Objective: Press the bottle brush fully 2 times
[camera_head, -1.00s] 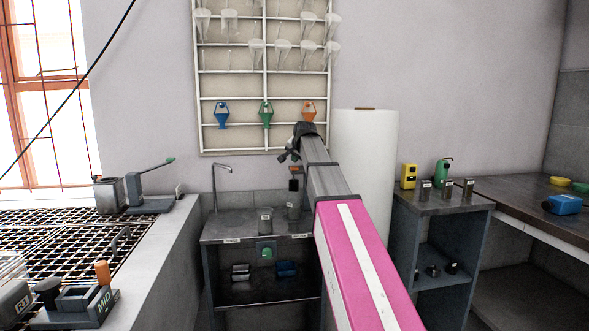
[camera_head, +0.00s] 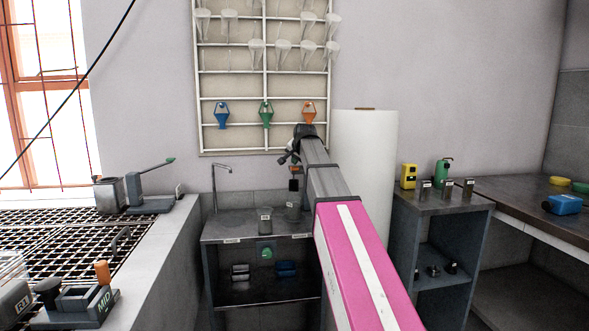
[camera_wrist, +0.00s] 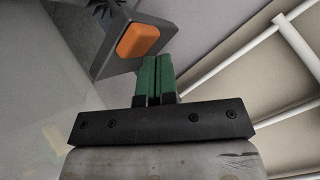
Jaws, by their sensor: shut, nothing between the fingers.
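The bottle brush shows in the wrist view as a grey block with an orange pad (camera_wrist: 138,40) and dark bristles behind it at the top left. My gripper (camera_wrist: 158,62) is shut and empty, its two green fingers side by side. Its fingertips are close to the lower right edge of the pad; I cannot tell whether they touch. In the head view, a small orange and dark part (camera_head: 294,178), which seems to be the brush, is just below the dark end of my arm. The fingers cannot be made out there.
A drying rack (camera_head: 265,75) with cones and blue, green and orange pieces hangs on the wall. A tall white roll (camera_head: 364,190) stands close right of my arm. A low bench (camera_head: 235,231) with a tap behind it is below. A small cabinet (camera_head: 445,204) stands right.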

